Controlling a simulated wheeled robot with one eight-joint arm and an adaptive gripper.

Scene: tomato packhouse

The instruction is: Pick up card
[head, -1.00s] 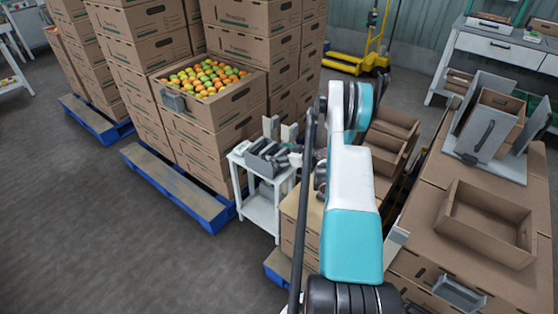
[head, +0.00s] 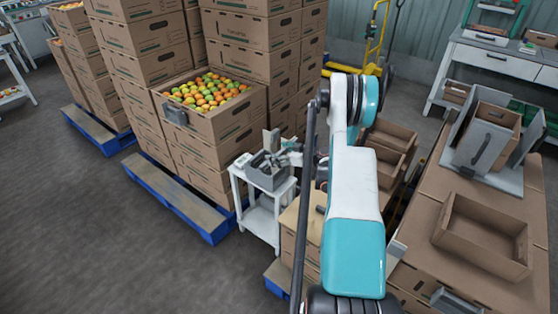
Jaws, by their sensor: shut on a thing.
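My gripper (head: 287,151) is small and partly hidden in the head view, at the end of my white and teal arm. It is over the back right of a small white cart (head: 259,222), close to a grey open bin (head: 266,180) on the cart's top. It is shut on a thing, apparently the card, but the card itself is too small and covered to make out. Dark and grey items crowd the bin's opening. A grey upright piece stands behind it.
Stacked cartons (head: 145,60) stand behind and left of the cart, with an open carton of tomatoes (head: 212,122). Blue pallets (head: 175,195) lie at floor level. On the right, a carton-topped surface holds an open cardboard tray (head: 485,235). The floor at left is clear.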

